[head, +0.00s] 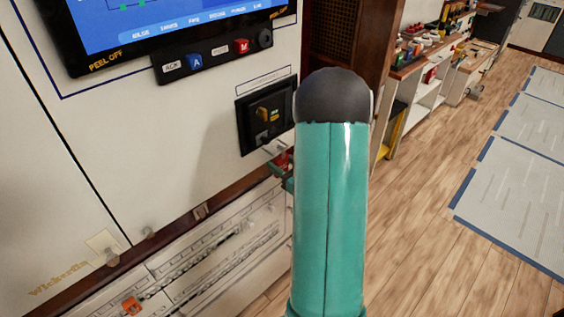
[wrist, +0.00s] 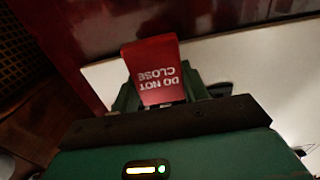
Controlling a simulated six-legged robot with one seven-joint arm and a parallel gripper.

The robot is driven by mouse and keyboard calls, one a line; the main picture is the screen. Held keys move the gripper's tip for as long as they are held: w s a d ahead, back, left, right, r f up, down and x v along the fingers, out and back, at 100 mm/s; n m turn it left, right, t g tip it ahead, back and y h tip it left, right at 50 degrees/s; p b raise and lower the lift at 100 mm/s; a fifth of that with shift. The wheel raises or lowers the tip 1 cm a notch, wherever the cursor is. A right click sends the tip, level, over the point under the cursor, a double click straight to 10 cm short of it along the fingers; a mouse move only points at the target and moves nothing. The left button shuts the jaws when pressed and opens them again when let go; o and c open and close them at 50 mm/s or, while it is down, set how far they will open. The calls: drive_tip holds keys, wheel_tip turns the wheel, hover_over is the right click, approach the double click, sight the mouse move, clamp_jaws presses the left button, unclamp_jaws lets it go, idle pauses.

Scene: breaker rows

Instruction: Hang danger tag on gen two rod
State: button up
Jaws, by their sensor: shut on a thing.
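The danger tag (wrist: 152,65) is a red card reading "DO NOT CLOSE", upside down in the wrist view. My gripper (wrist: 160,95) has green fingers and is shut on the tag's lower part. In the head view my gripper (head: 281,170) is mostly hidden behind my teal arm, with a bit of red beside it, just below a black switch box (head: 265,115). Small pale fittings (head: 110,258) (head: 148,232) stick out of the lower cabinet front. I cannot tell which fitting, if any, is the gen two rod.
A screen (head: 170,25) and a button strip (head: 210,58) are on the white cabinet above. A line-diagram panel with an orange piece (head: 130,305) is below. At right are cluttered shelves (head: 425,55) and open wood floor with pale mats (head: 515,185).

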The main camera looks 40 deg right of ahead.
drive_tip(key=o, duration=1)
drive_tip(key=shift+o, duration=0.2)
drive_tip(key=shift+s, duration=0.1)
drive_tip(key=s, duration=1.3)
drive_tip(key=shift+s+d, duration=0.2)
drive_tip(key=shift+s, duration=0.1)
